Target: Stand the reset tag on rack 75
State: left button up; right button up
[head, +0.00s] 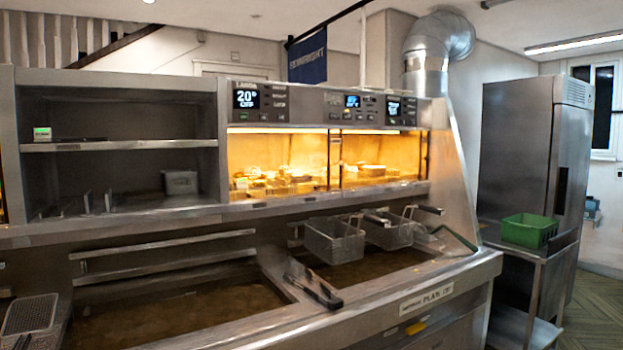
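I cannot make out a reset tag for certain. A small white block with a green face (42,134) stands on the upper shelf (130,145) at the left, but I cannot tell if it is the tag. No rack marked 75 is legible. Neither of my grippers is in view.
Fryer vats (180,309) fill the counter front. Wire baskets (333,240) hang at the right vat. A dark long-handled tool (316,288) lies between the vats. A lit food cabinet (280,165) is behind. A green crate (529,230) sits on a side table.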

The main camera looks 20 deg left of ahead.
aim_at(302, 184)
jog(key=i+u, duration=0.1)
jog(key=i, duration=0.4)
jog(key=i+l+u, duration=0.15)
jog(key=i, duration=0.35)
jog(key=i+l+u, duration=0.1)
jog(key=i, duration=0.4)
jog(key=i+l+u, duration=0.15)
jog(key=i, duration=0.35)
